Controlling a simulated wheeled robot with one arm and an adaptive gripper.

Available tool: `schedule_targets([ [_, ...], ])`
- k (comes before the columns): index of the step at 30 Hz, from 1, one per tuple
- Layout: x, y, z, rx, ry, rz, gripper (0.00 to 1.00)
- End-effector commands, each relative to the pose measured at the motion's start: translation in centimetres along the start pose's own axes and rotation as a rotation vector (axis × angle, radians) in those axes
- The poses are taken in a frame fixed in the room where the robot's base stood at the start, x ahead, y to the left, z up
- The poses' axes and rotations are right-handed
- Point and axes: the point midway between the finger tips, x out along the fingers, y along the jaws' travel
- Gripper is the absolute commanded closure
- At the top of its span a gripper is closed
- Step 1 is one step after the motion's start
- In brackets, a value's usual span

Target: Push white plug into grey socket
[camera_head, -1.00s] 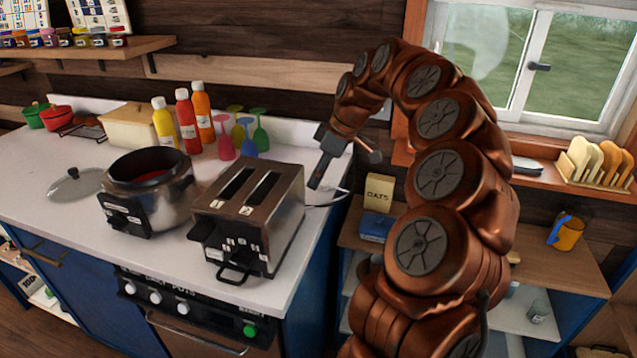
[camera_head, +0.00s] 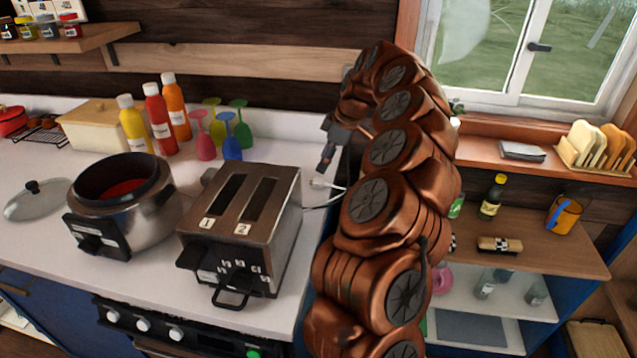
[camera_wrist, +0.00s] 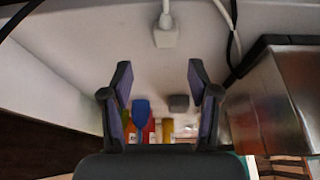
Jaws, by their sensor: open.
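The white plug (camera_wrist: 165,38) lies on the white counter at the top of the wrist view, its white cable running off the top edge. In the head view the plug (camera_head: 318,183) shows small beside the toaster's right side. The grey socket (camera_wrist: 179,102) is a small grey block farther down the wrist view, seen between my fingers; I cannot make it out in the head view. My gripper (camera_wrist: 159,72) is open and empty, with the plug beyond its fingertips. In the head view my gripper (camera_head: 326,157) hangs just above the plug, partly behind my arm.
A steel toaster (camera_head: 245,215) stands close left of the plug; its side (camera_wrist: 285,100) fills the right of the wrist view. A pot (camera_head: 125,205), coloured goblets (camera_head: 232,138) and sauce bottles (camera_head: 155,115) stand farther left. A lower shelf unit (camera_head: 540,235) is on the right.

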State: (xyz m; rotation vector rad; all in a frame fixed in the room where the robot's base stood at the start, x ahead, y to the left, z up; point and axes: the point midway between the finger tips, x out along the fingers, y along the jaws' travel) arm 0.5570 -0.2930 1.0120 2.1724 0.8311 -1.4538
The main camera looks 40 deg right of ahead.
Motion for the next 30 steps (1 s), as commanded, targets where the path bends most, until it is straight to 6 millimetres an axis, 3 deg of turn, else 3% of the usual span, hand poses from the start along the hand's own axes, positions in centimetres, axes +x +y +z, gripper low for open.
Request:
schedule_targets([
  [5,1.3,-0.1,-0.1,-0.001,0.001,0.001,0.40],
  [20,2.1,-0.3,0.1,0.001,0.000,-0.002,0.40],
  [30,5.7,-0.8,0.0,0.001,0.001,0.000,0.40],
])
